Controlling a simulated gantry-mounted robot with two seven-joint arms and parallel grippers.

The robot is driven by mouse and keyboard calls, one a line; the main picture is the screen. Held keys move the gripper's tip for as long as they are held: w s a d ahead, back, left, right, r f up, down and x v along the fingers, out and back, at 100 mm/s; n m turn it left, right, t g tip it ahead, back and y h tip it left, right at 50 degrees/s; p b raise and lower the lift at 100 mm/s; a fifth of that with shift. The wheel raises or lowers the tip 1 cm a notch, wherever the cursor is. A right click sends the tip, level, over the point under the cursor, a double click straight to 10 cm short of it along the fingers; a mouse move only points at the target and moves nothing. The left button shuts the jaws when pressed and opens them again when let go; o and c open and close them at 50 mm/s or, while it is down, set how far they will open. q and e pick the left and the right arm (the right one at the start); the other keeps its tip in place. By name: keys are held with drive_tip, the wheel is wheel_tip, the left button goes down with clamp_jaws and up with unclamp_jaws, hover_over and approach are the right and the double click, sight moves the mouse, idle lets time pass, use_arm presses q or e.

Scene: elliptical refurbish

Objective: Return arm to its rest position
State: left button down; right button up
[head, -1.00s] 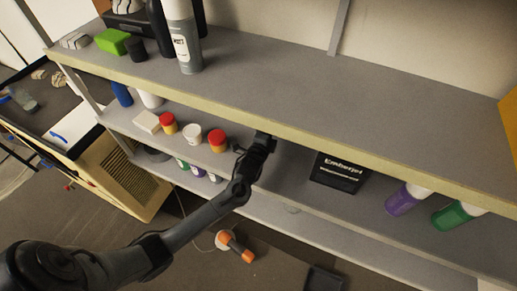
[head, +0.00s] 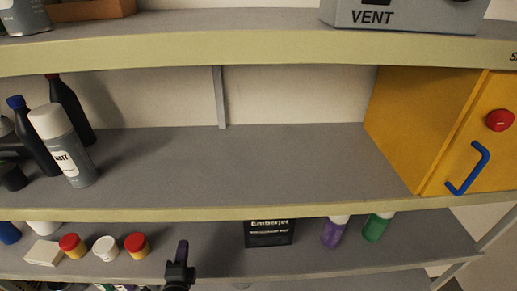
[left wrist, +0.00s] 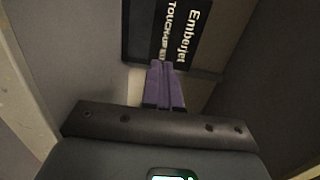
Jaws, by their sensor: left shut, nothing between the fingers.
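My left gripper (head: 182,250) shows at the bottom of the head view, in front of the lower shelf. Its purple fingers (left wrist: 164,88) are pressed together in the left wrist view, with nothing between them. A black box labelled Emberjet (head: 269,232) stands on the lower shelf, to the right of the gripper and apart from it in the head view. The box (left wrist: 168,30) also shows beyond the fingertips in the left wrist view. My right gripper is in neither view.
The middle shelf (head: 260,165) is mostly bare. A grey spray can (head: 62,148) stands at its left and a yellow cabinet (head: 450,130) at its right. Red-lidded jars (head: 135,245), a purple bottle (head: 334,232) and a green bottle (head: 376,228) stand on the lower shelf.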

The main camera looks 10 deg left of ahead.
use_arm(q)
drive_tip(key=s+d+n+g+h+p, duration=0.1)
drive_tip(key=s+d+n+g+h, duration=0.1)
drive_tip(key=s, duration=0.6)
drive_tip(key=s+d+n+g+h+p, duration=0.1)
drive_tip(key=s+d+n+g+p, duration=0.1)
drive_tip(key=s+d+n+g, duration=0.2)
drive_tip(key=s+d+f+n+g+h+p, duration=0.1)
drive_tip(key=s+n+g, duration=0.5)
drive_tip(key=s, duration=0.6)
drive_tip(key=d+g+h, duration=0.1)
drive_tip(key=d, duration=0.1)
drive_tip(key=shift+s+d+n+h, duration=0.15)
drive_tip(key=shift+d+n+h, duration=0.15)
